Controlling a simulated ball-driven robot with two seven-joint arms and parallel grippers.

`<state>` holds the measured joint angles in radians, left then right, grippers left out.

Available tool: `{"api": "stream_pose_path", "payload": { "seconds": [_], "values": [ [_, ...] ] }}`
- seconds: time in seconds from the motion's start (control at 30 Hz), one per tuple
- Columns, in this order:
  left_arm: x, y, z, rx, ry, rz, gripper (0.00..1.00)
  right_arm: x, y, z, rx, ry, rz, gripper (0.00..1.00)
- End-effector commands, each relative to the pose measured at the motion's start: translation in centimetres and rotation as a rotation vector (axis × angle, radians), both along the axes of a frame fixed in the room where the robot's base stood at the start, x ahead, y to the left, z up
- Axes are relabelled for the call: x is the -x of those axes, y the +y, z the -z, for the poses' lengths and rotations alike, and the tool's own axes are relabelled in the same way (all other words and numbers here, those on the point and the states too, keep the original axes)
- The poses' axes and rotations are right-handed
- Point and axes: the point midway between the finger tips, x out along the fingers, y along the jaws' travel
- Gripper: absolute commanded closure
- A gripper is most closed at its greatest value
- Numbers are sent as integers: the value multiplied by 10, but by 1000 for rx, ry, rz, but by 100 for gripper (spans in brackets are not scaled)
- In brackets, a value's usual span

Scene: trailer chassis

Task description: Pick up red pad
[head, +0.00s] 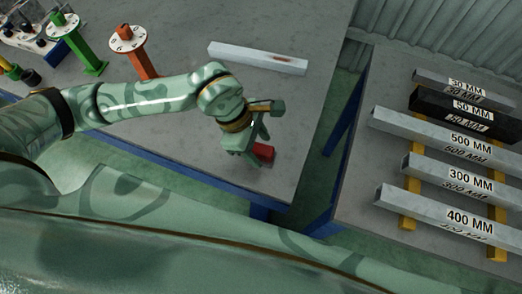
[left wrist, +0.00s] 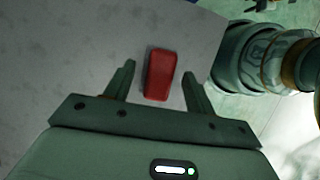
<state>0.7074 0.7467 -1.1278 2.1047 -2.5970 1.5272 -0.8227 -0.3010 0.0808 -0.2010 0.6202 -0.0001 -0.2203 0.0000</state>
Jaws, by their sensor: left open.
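The red pad (head: 264,153) is a small red block lying on the grey table near its front right corner. In the left wrist view the red pad (left wrist: 160,74) lies between and slightly beyond the two fingertips, with bare table around it. My left gripper (head: 250,143) is just above and beside the pad, pointing down, and partly hides it in the head view. In the left wrist view the left gripper (left wrist: 158,75) is open, with a gap between each finger and the pad. My right gripper is not in view.
A grey metal bar (head: 258,57) lies farther back on the table. A green flanged post (head: 80,45) and an orange one (head: 134,48) stand at the back left. A second table (head: 358,190) at right holds several labelled bars. A gap separates the tables.

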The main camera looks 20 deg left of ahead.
Motion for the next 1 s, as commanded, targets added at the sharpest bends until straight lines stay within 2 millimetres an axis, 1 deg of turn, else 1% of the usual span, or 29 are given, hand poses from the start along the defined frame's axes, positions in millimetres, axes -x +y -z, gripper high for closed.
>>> {"api": "stream_pose_path", "payload": {
  "seconds": [0.03, 0.1, 0.27, 0.3, 0.37, 0.4, 0.47, 0.5, 0.83, 0.93, 1.0],
  "values": [
    [0, -4, 9, 1, 2, 1, 45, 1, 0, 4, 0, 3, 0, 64],
    [0, -5, 14, 1, 1, -1, 45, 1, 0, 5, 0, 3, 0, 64],
    [0, -5, 12, 0, -1, 0, 45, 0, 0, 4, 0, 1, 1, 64],
    [0, -5, 12, 1, -1, 0, 48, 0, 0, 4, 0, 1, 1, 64],
    [0, -5, 12, 1, -1, 0, 65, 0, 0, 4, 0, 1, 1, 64],
    [0, -5, 12, 1, -1, 0, 76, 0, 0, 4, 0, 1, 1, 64],
    [0, -5, 12, 1, -1, 0, 92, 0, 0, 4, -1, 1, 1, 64],
    [0, -5, 12, 1, -1, 0, 97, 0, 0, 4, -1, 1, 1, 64],
    [-1, -5, 9, 1, -3, 0, 97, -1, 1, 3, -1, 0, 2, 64],
    [-1, -5, 1, 2, -5, 0, 97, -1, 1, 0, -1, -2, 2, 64],
    [-1, -6, -9, 2, -7, 0, 97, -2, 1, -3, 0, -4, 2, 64]
  ]
}}
